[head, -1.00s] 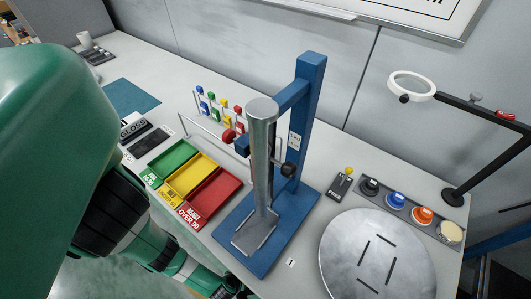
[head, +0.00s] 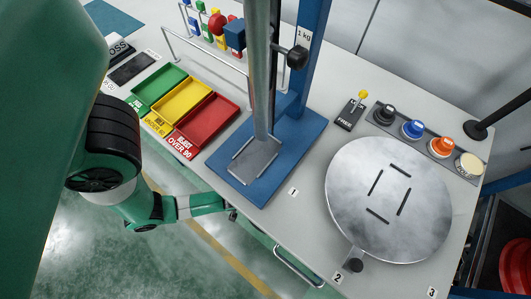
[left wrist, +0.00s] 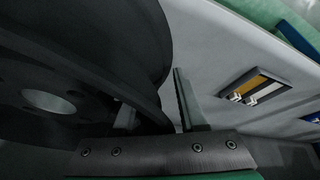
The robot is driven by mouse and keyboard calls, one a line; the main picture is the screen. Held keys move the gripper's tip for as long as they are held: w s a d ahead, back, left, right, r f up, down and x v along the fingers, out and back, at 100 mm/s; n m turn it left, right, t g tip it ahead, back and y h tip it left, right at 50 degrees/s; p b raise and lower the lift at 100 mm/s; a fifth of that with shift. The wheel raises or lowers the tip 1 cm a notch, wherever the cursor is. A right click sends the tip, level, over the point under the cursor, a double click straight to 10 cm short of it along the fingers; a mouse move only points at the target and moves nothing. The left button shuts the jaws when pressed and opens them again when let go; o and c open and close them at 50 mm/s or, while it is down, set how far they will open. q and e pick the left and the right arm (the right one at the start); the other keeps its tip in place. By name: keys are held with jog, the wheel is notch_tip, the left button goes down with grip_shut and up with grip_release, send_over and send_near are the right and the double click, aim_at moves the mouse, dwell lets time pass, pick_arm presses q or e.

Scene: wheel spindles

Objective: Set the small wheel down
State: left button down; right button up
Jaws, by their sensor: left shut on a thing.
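The small wheel is a dark, nearly black disc (left wrist: 85,50) filling the left of the left wrist view, with a round pale hole near its centre. My left gripper (left wrist: 158,108) is shut on its rim, with one finger showing on each side of the rim's edge. In the head view my left gripper (head: 232,213) is low beside the workbench's front edge, and its tips are partly hidden there. I cannot make out the wheel in the head view. What lies under the wheel is hidden. My right gripper is not in view.
The workbench (head: 290,225) carries green (head: 158,85), yellow (head: 181,100) and red (head: 208,122) trays, a blue-based press stand (head: 290,150) and a round metal plate (head: 390,235). Red discs (head: 517,262) stand at far right. Green floor (head: 110,260) is open left of the bench.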

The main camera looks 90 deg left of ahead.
pick_arm(q)
jog(key=a+f+b, duration=0.1)
jog(key=w+a+f+b, duration=0.1)
jog(key=a+f, duration=0.1)
jog(key=a+f+b, duration=0.1)
jog(key=f, duration=0.1)
jog(key=shift+w+a+f+b, duration=0.1)
jog(key=shift+w+a+b, duration=0.2)
jog(key=shift+w+a, duration=0.1)
jog(key=shift+a+f, duration=0.1)
jog(key=shift+a, duration=0.15)
jog(key=shift+w+a+f+b, duration=0.1)
jog(key=shift+a+f+b, duration=0.05)
jog(key=shift+f+b, duration=1.1)
jog(key=shift+f, duration=0.55)
jog(key=shift+a+f, duration=0.1)
jog(key=shift+f, duration=0.05)
jog(key=shift+c, duration=2.3)
grip_release()
jog(key=shift+f, duration=0.1)
